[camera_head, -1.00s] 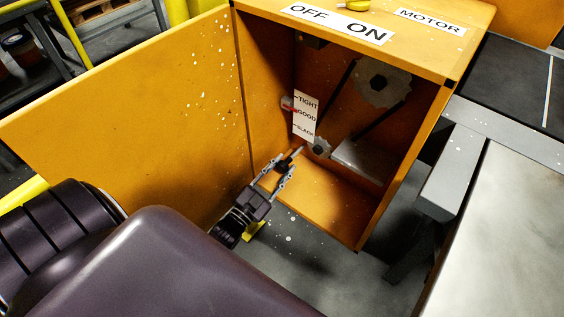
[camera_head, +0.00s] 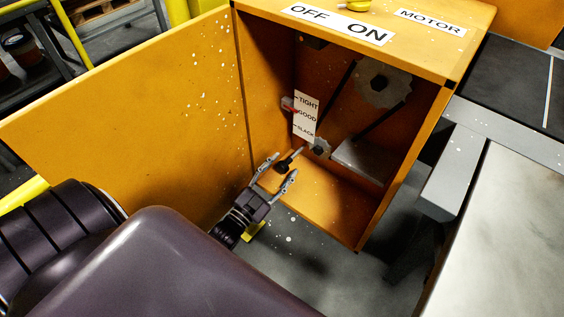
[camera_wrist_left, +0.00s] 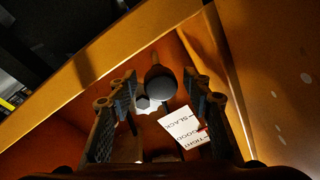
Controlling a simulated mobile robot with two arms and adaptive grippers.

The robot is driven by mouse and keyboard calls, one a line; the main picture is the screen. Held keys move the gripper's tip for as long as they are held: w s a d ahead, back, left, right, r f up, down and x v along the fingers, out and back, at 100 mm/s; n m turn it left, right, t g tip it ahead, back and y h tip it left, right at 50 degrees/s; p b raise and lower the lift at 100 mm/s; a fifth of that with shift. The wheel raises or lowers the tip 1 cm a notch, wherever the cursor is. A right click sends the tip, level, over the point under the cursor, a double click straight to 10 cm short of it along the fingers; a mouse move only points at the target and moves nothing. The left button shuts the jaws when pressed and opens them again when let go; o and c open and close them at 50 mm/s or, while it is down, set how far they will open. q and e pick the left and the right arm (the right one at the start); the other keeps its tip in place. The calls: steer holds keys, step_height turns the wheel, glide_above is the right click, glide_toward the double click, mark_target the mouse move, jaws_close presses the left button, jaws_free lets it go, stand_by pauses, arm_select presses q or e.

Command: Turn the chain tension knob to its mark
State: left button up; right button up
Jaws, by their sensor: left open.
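The black tension knob (camera_head: 282,168) sits on a rod inside the open orange cabinet, and its round end faces the left wrist view (camera_wrist_left: 160,82). My left gripper (camera_head: 286,164) is open with its fingers apart on either side of the knob. In the left wrist view a gap shows between the knob and each finger (camera_wrist_left: 159,88). A white scale label (camera_head: 305,117) reads TIGHT, GOOD and SLACK. A red pointer (camera_head: 288,103) shows at its left edge, seemingly between TIGHT and GOOD; its exact reading is unclear. My right gripper is not in view.
The cabinet's door (camera_head: 140,95) stands open on the left. A metal table (camera_head: 505,225) stands at the right.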

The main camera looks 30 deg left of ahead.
arm_select(q)
steer(key=s+f, duration=0.1)
steer(key=s, duration=1)
steer(key=shift+s+a+f, duration=0.3)
steer(key=shift+a+f, duration=0.05)
steer(key=shift+f, duration=0.05)
